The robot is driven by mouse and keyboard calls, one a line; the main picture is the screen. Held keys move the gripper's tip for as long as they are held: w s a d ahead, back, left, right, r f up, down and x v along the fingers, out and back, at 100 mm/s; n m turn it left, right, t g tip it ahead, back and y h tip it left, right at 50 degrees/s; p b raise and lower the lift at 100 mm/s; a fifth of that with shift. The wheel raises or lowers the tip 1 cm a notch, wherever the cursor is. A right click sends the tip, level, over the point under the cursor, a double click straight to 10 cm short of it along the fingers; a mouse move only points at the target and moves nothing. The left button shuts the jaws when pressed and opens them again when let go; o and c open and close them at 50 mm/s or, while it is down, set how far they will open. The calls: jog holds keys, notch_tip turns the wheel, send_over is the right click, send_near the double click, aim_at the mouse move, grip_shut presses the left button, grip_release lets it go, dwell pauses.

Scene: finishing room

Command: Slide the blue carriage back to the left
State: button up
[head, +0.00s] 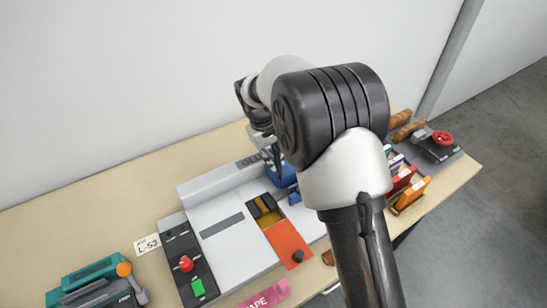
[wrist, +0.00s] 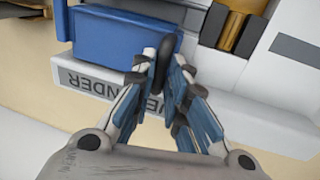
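The blue carriage (head: 284,177) sits on the grey-white machine (head: 215,183), at its back right in the head view and partly hidden by my arm. In the wrist view the carriage (wrist: 120,38) is a blue block at upper left. My gripper (wrist: 166,75) is at the carriage's edge in the wrist view, with its blue-padded fingers close together on either side of a slim black knob (wrist: 164,56). The fingers look shut on this knob. In the head view my gripper is mostly hidden behind my arm.
An orange plate (head: 287,240) and dark-yellow blocks (head: 263,208) lie on the machine's front. A panel has a red button (head: 186,264) and a green button (head: 198,288). A teal tool (head: 92,282) is at left; coloured holders (head: 410,192) and a red-wheeled device (head: 442,139) are at right.

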grip_shut()
jog(key=s+a+p, duration=0.2)
jog(key=s+a, duration=0.5)
jog(key=a, duration=0.4)
jog(key=s+a+p, duration=0.2)
jog(key=s+a, duration=0.6)
jog(key=a, duration=0.4)
jog(key=shift+s, duration=0.3)
jog(key=shift+o, duration=2.3)
grip_release()
jog(key=shift+s+a, duration=0.1)
jog(key=shift+a, duration=0.05)
jog(key=shift+o, duration=0.5)
